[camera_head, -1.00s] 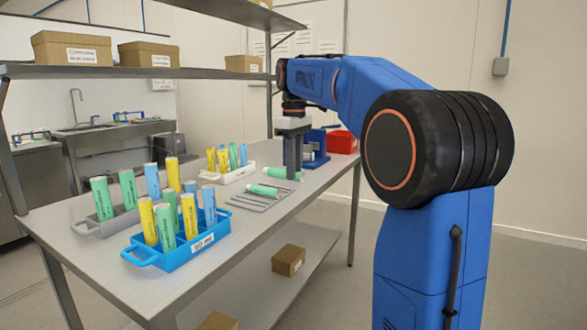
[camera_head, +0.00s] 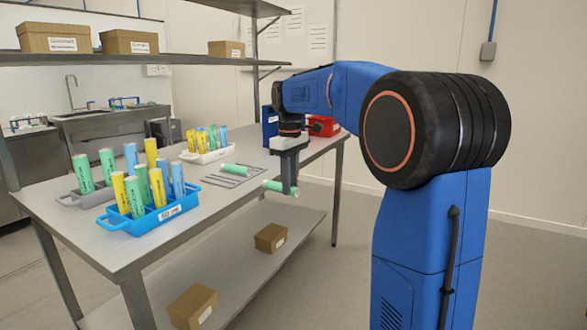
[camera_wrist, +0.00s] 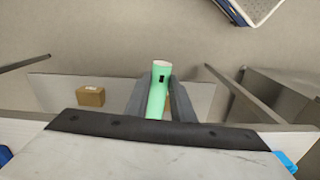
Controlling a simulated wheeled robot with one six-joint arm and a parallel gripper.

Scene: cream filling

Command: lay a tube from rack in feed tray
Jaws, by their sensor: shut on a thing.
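My gripper (camera_head: 288,184) points down and is shut on a green tube (camera_head: 274,185), which lies roughly level just past the table's front edge. In the wrist view the green tube (camera_wrist: 158,85) sits between the two grey fingers (camera_wrist: 156,104), with its pale end facing up the picture. A second green tube (camera_head: 236,170) lies on the grey slotted feed tray (camera_head: 220,181), left of my gripper. A blue rack (camera_head: 150,222) holds upright yellow, green and blue tubes. A grey rack (camera_head: 70,200) and a white rack (camera_head: 205,157) hold more tubes.
The steel table (camera_head: 85,245) has bare room at its front left. A red bin (camera_head: 323,126) and a blue device (camera_head: 269,124) stand at its far end. Cardboard boxes sit on the lower shelf (camera_head: 235,262) and the overhead shelf (camera_head: 150,60).

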